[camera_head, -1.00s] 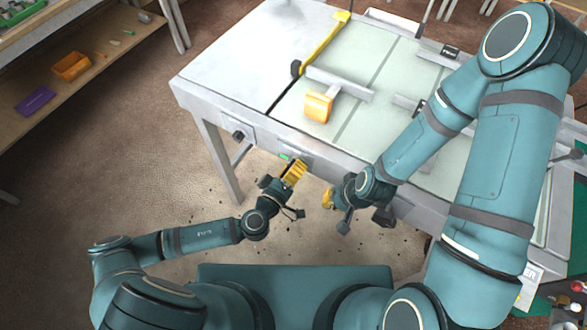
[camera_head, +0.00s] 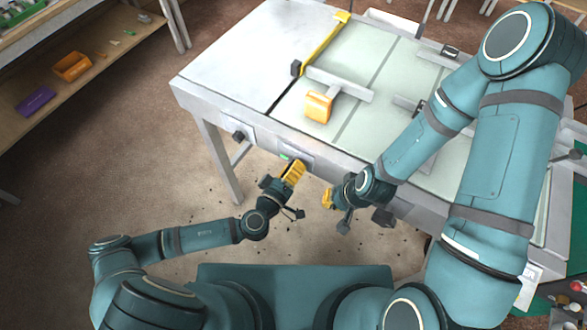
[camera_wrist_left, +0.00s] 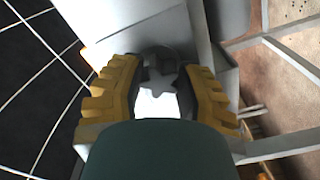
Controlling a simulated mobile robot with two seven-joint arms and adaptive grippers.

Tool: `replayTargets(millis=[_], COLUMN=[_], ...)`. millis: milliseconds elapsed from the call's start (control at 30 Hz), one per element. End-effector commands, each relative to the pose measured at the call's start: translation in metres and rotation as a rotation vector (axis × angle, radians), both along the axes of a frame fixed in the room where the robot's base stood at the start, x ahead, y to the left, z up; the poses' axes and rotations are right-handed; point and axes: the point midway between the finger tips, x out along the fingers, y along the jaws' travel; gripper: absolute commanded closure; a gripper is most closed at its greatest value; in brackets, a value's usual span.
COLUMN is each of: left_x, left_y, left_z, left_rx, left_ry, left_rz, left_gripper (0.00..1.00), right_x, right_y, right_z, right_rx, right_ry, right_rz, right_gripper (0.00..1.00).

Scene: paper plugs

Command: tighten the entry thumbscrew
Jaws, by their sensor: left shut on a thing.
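The thumbscrew (camera_wrist_left: 159,68) shows in the left wrist view as a grey, lobed knob between the yellow ridged fingers of my left gripper (camera_wrist_left: 160,88). The fingers are closed on it from both sides, and the dark gripper body covers the lower middle. In the head view my left gripper (camera_head: 293,171) is at the front face of the machine table (camera_head: 225,60), and its fingers hide the thumbscrew. My right gripper (camera_head: 328,198) hangs just to the right, below the table's front edge, apart from the left one. Its finger opening is not clear.
A green-lit panel (camera_head: 284,156) is just behind my left fingers. A dark knob (camera_head: 238,136) sits further left on the front face. An orange-handled block (camera_head: 318,106) and a yellow bar (camera_head: 325,45) are on the tabletop. The floor below has dark specks.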

Motion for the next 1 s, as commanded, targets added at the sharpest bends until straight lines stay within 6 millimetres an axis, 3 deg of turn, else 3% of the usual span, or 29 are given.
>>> replayTargets(millis=[1000], left_x=[0.000], left_y=[0.000], left_z=[-0.001], left_rx=[0.251], left_ry=[-0.143], left_rz=[0.000], left_gripper=[1.00], right_x=[0.000], right_y=[0.000], right_z=[0.023], right_rx=[0.000], right_ry=[0.000], right_rz=[0.000], right_gripper=[1.00])
